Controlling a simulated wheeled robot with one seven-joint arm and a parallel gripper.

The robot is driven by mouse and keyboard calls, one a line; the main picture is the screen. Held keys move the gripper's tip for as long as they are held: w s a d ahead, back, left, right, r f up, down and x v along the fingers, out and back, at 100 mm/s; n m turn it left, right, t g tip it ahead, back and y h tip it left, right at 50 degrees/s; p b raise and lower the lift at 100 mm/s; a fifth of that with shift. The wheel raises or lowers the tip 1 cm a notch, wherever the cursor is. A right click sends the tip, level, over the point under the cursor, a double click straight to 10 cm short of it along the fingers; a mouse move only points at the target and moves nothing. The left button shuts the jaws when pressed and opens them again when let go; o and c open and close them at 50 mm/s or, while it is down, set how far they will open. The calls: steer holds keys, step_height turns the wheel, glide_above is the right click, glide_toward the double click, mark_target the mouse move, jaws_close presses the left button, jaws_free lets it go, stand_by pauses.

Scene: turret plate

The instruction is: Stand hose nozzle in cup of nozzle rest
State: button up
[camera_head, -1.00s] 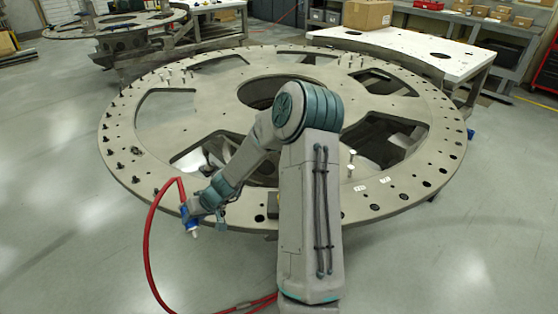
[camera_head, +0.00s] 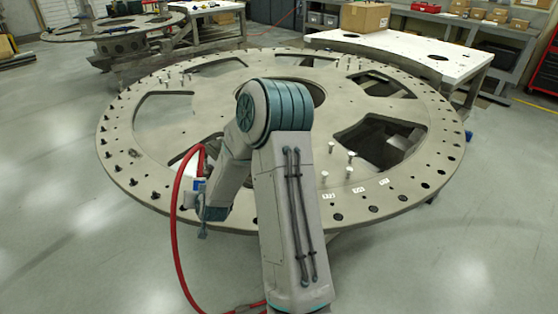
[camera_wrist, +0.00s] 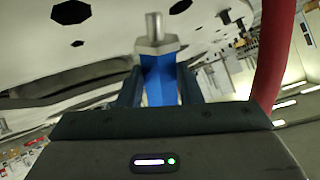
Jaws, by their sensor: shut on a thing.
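The hose nozzle, with a blue body and a metal hex collar and tip, shows in the wrist view (camera_wrist: 160,78), upright in that picture. My gripper (camera_wrist: 160,90) is shut on its blue body, one dark finger on each side. In the head view a small blue part of the nozzle (camera_head: 198,185) shows at the left of my arm, by the front-left rim of the turret plate (camera_head: 150,195). My gripper's fingertips are too small to make out there. I cannot make out the nozzle rest or its cup in either view; my arm covers part of the plate's front.
The red hose (camera_head: 174,230) loops left of my arm down to the floor; it also runs along the right of the wrist view (camera_wrist: 274,55). Bolts (camera_head: 325,175) stand on the plate, which has large cutouts. The floor at left is clear.

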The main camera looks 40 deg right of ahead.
steer(key=shift+d+r+h, duration=0.25)
steer(key=shift+r+h, duration=0.05)
steer(key=shift+h, duration=0.1)
steer(key=s+d+r+m+g+h, duration=0.5)
steer(key=s+d+r+h, duration=0.25)
steer(key=d, duration=0.25)
steer(key=s+d+r+m+g+h, duration=0.4)
steer(key=s+d+r+m+h, duration=0.25)
steer(key=d+h, duration=0.2)
steer(key=shift+n, duration=0.35)
steer(key=f+b, duration=0.2)
steer(key=f, duration=0.1)
steer(key=f+b, duration=0.2)
steer(key=f, duration=0.2)
steer(key=d+f+b, duration=0.1)
steer(key=f+b, duration=0.1)
steer(key=f, duration=0.1)
steer(key=shift+s+f+b, duration=0.3)
steer(key=shift+s+f, duration=0.05)
steer(key=shift+s, duration=0.05)
steer(key=shift+a+f+b, duration=0.15)
steer(key=shift+f+b, duration=1.2)
steer(key=shift+f, duration=0.4)
stand_by(0.9)
steer(key=o, duration=1.2)
steer(key=a, duration=0.4)
steer(key=s+a+b, duration=0.1)
steer(key=a, duration=0.8)
steer(key=shift+s+a, duration=0.35)
steer(key=shift+a, duration=0.05)
